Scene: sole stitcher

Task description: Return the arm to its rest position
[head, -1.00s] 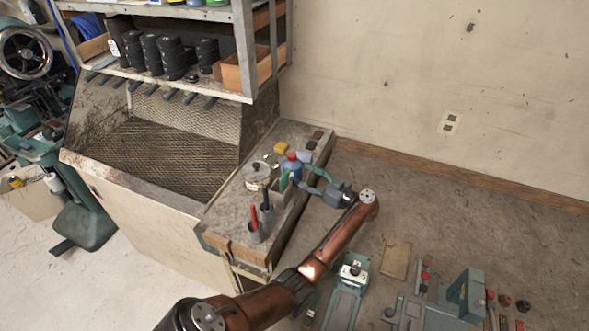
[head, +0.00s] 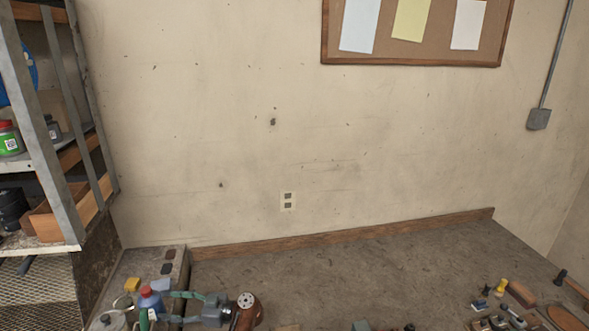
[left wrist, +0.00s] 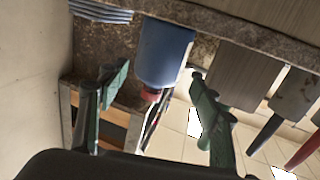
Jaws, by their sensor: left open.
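My left gripper (head: 172,307) is at the bottom left of the head view, its green fingers spread apart around the place of a blue bottle (head: 150,300) with a red cap. In the left wrist view, which looks upside down, the open fingers (left wrist: 158,80) stand on either side of the blue bottle (left wrist: 165,52). Clear gaps show between the bottle and both fingers there. Only the wrist end of my left arm shows in the head view; the rest is below the frame. My right gripper is in no view.
A metal shelf (head: 45,110) with bottles stands at the left. A bench (head: 340,268) runs along the wall, clear in its middle; small tools and parts lie at its right front. A yellow block (head: 132,284) and a pot lid (head: 108,319) are near the bottle.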

